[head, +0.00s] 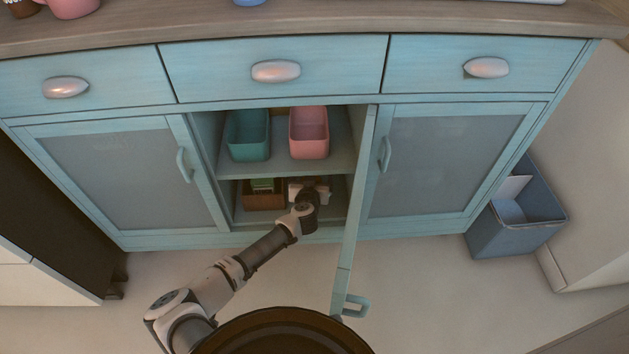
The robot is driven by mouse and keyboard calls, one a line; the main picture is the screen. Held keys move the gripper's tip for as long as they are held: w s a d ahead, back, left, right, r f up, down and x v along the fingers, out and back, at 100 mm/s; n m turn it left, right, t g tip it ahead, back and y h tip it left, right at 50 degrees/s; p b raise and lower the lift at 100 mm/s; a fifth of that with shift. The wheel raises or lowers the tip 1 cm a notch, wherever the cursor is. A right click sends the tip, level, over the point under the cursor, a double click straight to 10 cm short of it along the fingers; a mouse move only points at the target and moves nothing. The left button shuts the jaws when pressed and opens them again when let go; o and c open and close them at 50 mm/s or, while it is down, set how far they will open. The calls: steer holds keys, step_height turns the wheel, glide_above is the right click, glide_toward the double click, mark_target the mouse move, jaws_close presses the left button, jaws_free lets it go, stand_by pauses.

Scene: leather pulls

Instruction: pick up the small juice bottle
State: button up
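No small juice bottle can be made out in the head view. A small green item (263,185) shows on the lower shelf at a brown box (263,201), but it is too small to identify. My arm reaches into the open middle compartment of the blue cabinet (285,226). My gripper (297,188) is inside the lower shelf space, just right of the brown box. Its fingers are too small and too hidden by the wrist to tell whether they are open or hold anything.
The middle door (352,220) stands open toward me, close to the right of my arm. A teal bin (248,135) and a pink bin (309,133) stand on the upper shelf. A grey-blue waste bin (515,225) stands on the floor at right. Light floor lies in front.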

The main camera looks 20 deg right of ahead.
steer(key=shift+w, duration=0.1)
steer(key=shift+c, duration=0.3)
steer(key=c, duration=1.2)
steer(key=shift+c, duration=0.8)
steer(key=shift+r, duration=0.15)
